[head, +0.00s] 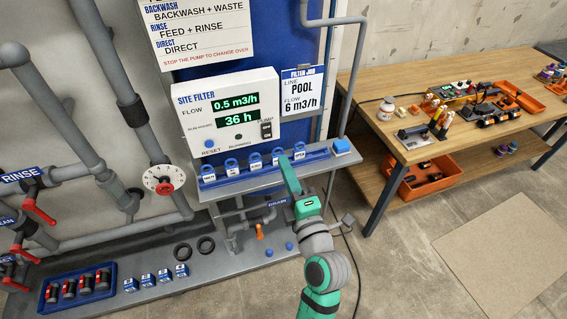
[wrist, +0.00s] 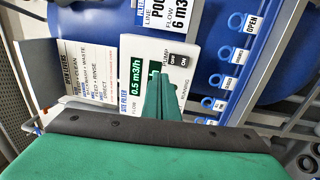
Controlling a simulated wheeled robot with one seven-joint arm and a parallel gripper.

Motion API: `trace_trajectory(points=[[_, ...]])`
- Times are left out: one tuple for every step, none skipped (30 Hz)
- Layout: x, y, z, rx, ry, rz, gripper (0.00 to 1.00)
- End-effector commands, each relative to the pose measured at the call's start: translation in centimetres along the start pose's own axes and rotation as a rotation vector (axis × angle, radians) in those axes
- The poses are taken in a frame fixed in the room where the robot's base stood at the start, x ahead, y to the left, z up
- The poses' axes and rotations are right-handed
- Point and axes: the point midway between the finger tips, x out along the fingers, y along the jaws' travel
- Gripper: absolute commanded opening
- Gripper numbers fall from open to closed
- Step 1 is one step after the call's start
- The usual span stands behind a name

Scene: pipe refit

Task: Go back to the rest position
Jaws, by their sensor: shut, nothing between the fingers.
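My gripper (head: 285,162) is raised in front of the grey shelf with the blue tag rack, its fingers together and empty. In the wrist view the closed green fingers (wrist: 160,82) show in front of the site filter panel (wrist: 150,60). In the head view the site filter panel (head: 225,115) reads 0.5 m3/h and 36 h, and stands behind and left of my gripper. The blue rack (head: 225,177) holds several tags and is partly hidden behind my fingers. I cannot tell whether the fingers touch it.
Pipes with red-handled valves (head: 38,208) and a round dial (head: 164,180) stand at the left. A low ledge (head: 215,262) carries blue blocks and black rings. A wooden workbench (head: 440,150) with tools and an orange crate (head: 425,180) stands at the right.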

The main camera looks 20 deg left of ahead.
Motion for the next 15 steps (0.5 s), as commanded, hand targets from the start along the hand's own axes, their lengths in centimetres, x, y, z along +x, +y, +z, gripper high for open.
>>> trace_trajectory(points=[[-0.01,0.0,0.01,0.0,0.0,0.0,0.0],[0.0,0.0,0.01,0.0,0.0,0.0,0.0],[0.0,0.0,0.01,0.0,0.0,0.0,0.0],[0.0,0.0,0.01,0.0,0.0,0.0,0.0],[0.01,0.0,0.01,0.0,0.0,0.0,0.0],[0.01,0.0,0.01,0.0,0.0,0.0,0.0],[0.01,0.0,0.01,0.0,0.0,0.0,0.0],[0.02,0.0,0.01,0.0,0.0,0.0,0.0],[0.02,0.0,0.01,0.0,0.0,0.0,0.0],[0.02,0.0,0.01,0.0,0.0,0.0,0.0],[0.02,0.0,0.01,0.0,0.0,0.0,0.0],[0.02,0.0,0.01,0.0,0.0,0.0,0.0],[0.01,-0.04,0.01,0.001,-0.001,0.0,0.0],[-0.05,-0.13,0.03,0.004,-0.003,-0.001,0.0],[-0.19,-0.39,0.09,0.014,-0.009,-0.005,0.0]])
